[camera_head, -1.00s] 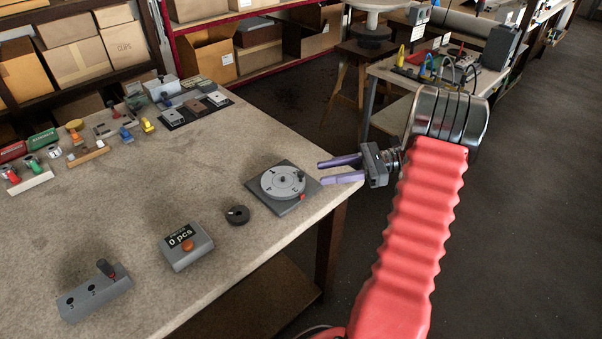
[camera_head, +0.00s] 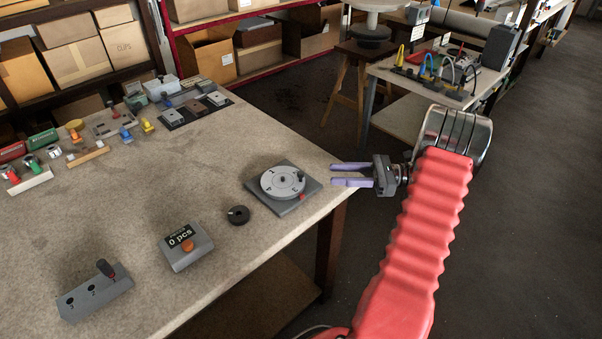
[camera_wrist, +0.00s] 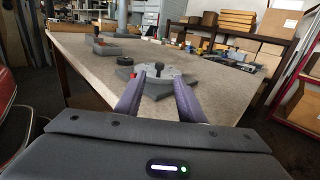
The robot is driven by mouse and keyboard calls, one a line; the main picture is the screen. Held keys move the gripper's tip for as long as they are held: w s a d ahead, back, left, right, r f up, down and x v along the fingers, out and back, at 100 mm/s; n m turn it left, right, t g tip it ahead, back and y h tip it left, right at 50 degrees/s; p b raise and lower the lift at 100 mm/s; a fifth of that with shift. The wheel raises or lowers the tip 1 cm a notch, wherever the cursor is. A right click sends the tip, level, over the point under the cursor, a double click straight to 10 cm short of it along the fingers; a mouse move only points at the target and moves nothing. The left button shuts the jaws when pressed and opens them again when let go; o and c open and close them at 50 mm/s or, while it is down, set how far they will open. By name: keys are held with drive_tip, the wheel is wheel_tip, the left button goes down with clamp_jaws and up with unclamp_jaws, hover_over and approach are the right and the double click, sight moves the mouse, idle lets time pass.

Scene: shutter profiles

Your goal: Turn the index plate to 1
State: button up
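The index plate (camera_head: 275,184) is a light grey disc with dark marks and a small dark knob (camera_head: 300,175), set on a dark grey square base (camera_head: 303,198) near the table's right edge. A red piece (camera_head: 301,197) sits at the base's near right side. My gripper (camera_head: 333,175) is open and empty, to the right of the base and apart from it, its purple fingers pointing left towards it. In the wrist view the index plate (camera_wrist: 172,84) and its upright knob (camera_wrist: 158,67) show ahead, between and beyond the open fingers (camera_wrist: 157,97). The finger tips hide part of the base there.
A black ring (camera_head: 238,215) lies just left of the base. A grey counter box (camera_head: 187,246) and a grey block with a lever (camera_head: 94,292) stand farther left. Small parts crowd the table's far end. The table edge (camera_head: 335,205) runs under my fingers.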

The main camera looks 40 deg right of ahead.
sight(301, 172)
drive_tip(key=x, duration=1.1)
drive_tip(key=shift+w+a, duration=0.25)
drive_tip(key=shift+a, duration=0.05)
clamp_jaws()
